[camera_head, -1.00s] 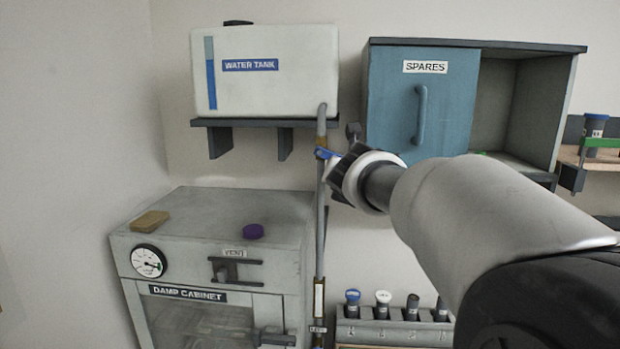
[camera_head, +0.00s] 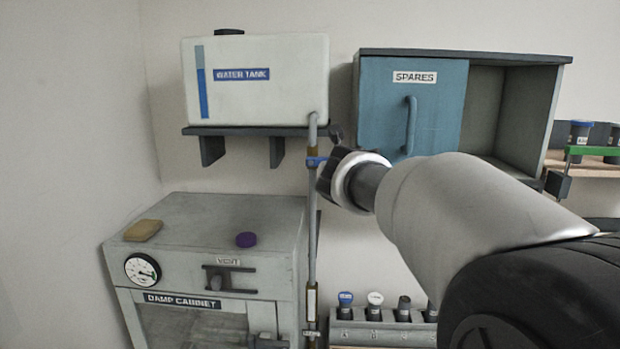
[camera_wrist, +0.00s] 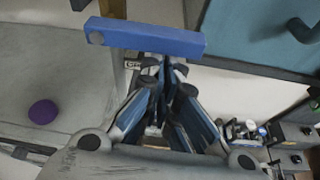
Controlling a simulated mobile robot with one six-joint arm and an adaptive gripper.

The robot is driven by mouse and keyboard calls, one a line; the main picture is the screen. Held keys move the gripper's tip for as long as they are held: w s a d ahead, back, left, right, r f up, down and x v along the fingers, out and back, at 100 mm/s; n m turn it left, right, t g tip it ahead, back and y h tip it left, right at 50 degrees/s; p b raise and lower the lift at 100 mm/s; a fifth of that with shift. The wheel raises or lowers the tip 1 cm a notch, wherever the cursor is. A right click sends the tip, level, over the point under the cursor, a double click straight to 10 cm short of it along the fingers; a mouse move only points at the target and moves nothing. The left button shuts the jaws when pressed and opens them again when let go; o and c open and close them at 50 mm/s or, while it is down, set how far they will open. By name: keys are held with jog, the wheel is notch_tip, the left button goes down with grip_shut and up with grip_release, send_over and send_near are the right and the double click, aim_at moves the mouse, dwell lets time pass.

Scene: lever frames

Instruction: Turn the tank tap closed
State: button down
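The tank tap has a blue lever (camera_head: 316,162) on the vertical pipe under the water tank (camera_head: 255,100). In the wrist view the lever (camera_wrist: 145,38) is a long blue bar across the top, lying nearly level. My gripper (camera_head: 328,165) is just right of the tap in the head view and hides part of it. In the wrist view the fingers of my gripper (camera_wrist: 165,68) come together just below the bar, with nothing seen between them. Whether they touch the bar is unclear. A small label, partly hidden, shows behind the fingers.
A damp cabinet (camera_head: 200,235) with a purple cap (camera_head: 246,240) and a tan block (camera_head: 142,230) on top stands at lower left. A blue-doored spares cupboard (camera_head: 390,100) hangs right of the tap. A rack of capped vials (camera_head: 375,325) is below.

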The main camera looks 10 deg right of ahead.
jog(key=shift+r, duration=0.15)
notch_tip(320, 180, down, 4)
jog(key=b, duration=0.4)
jog(key=p+v, duration=0.1)
jog(key=v, duration=0.9)
jog(key=shift+a, duration=0.15)
jog(key=s+d+f+m+g+b, duration=0.2)
jog(key=s+f+m+g+b, duration=0.25)
jog(key=s+f+m, duration=1.1)
jog(key=s+a+f+m+g+y+b, duration=0.2)
jog(key=s+a+f+m, duration=0.1)
jog(key=s+f+m, duration=0.5)
jog(key=s+a+f+m+g+y+b, duration=0.2)
jog(key=s+a+f+m+b, duration=0.1)
jog(key=s+f+m, duration=0.5)
jog(key=shift+s+a+f, duration=0.5)
jog(key=shift+s+f, duration=0.25)
jog(key=shift+s, duration=0.25)
